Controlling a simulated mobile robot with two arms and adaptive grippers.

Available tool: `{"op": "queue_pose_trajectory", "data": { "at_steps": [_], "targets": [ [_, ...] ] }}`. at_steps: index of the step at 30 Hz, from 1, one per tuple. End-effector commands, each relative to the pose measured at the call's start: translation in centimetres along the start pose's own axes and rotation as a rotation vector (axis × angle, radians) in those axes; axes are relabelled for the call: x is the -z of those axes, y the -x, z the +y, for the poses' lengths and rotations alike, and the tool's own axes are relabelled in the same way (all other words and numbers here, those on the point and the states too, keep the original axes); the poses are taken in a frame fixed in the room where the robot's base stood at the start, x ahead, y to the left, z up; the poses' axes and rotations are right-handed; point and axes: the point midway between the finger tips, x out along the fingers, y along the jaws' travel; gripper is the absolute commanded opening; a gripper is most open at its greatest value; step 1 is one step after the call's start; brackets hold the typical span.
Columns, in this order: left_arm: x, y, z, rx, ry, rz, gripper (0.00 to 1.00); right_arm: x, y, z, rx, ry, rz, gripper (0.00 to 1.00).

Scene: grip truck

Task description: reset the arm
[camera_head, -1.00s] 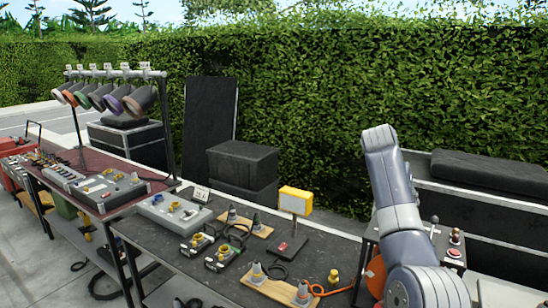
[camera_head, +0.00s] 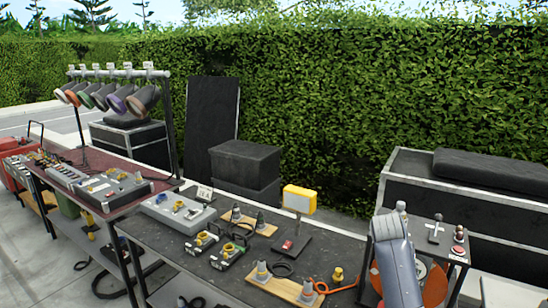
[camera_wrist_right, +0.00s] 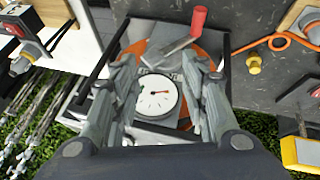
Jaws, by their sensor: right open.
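My right arm (camera_head: 396,262) shows in the head view at the lower right, in front of a small side table; its gripper cannot be made out there. In the right wrist view my right gripper (camera_wrist_right: 165,72) has its two fingers apart with nothing held between them. The orange part (camera_head: 434,284) shows beside my arm in the head view. My left gripper is out of view.
A long dark table (camera_head: 236,286) carries connectors, cables and a yellow-framed lamp (camera_head: 299,199). The side table (camera_head: 450,258) has a lever and red button at its back. Black cases stand behind, before a hedge. The air above the tables is mostly clear.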

Motion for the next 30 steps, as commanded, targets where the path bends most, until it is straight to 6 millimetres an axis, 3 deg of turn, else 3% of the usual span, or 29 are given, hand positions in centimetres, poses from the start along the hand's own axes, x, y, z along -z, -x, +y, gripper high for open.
{"op": "queue_pose_trajectory", "data": {
  "at_steps": [1, 6, 14, 20, 24, 30],
  "targets": [
    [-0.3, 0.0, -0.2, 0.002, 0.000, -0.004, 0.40, -2.2, -1.5, 0.1, 0.004, 0.019, -0.003, 0.41],
    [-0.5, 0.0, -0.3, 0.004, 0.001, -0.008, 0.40, -8.7, -4.4, 0.2, 0.040, 0.090, -0.001, 0.41],
    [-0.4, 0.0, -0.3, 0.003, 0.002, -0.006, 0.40, -19.4, -6.1, 0.6, 0.116, 0.215, -0.002, 0.41],
    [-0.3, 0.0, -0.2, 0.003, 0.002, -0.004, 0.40, -27.8, -5.0, 1.2, 0.197, 0.318, -0.008, 0.41],
    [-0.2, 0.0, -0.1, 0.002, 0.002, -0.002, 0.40, -33.2, -3.0, 1.6, 0.265, 0.385, -0.015, 0.41],
    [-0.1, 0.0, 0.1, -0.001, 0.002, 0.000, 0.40, -38.4, -0.1, 2.2, 0.345, 0.451, -0.025, 0.41]
  ]
}}
